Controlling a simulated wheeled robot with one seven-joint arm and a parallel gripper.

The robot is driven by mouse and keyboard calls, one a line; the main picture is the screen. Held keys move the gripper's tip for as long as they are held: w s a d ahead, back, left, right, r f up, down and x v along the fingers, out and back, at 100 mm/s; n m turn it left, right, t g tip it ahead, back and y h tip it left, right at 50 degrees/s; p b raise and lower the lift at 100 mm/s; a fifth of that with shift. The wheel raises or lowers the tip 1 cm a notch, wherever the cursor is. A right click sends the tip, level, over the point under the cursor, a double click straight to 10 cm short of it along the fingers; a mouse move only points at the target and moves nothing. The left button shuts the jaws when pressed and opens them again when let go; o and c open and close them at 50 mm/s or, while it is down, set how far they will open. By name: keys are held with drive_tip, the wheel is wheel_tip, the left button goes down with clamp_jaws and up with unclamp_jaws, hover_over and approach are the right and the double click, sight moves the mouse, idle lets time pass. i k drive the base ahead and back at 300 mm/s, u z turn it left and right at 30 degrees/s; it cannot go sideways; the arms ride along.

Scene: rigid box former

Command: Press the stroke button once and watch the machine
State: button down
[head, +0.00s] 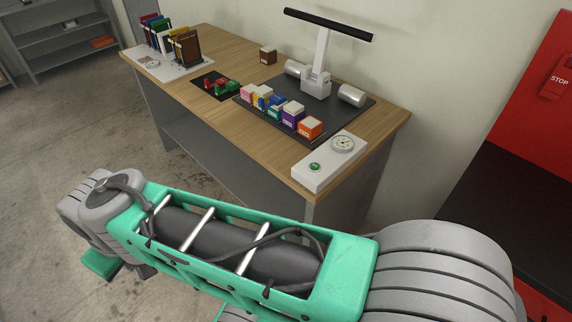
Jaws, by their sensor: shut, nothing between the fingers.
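A small green button (314,167) sits on the near end of a white box (325,172) at the table's right front corner. A round dial (343,143) is on the same box. I cannot read a label on the button, so I cannot tell if it is the stroke button. At the right edge stands a red machine (535,110) with a red part marked STOP (557,82) and a dark bed below; most of it is cut off. My arm crosses the foreground below the table. My gripper is not in view.
The wooden table (225,55) holds a black mat (350,110) with a lamp-like stand (318,75), several coloured small boxes (293,114), a dark tray (213,88) with red and green pieces, and a book rack (170,45). Grey shelves (60,50) stand back left. Floor at left is clear.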

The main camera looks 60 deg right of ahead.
sight(313, 166)
drive_tip(key=i, duration=1.1)
drive_tip(key=z, duration=2.5)
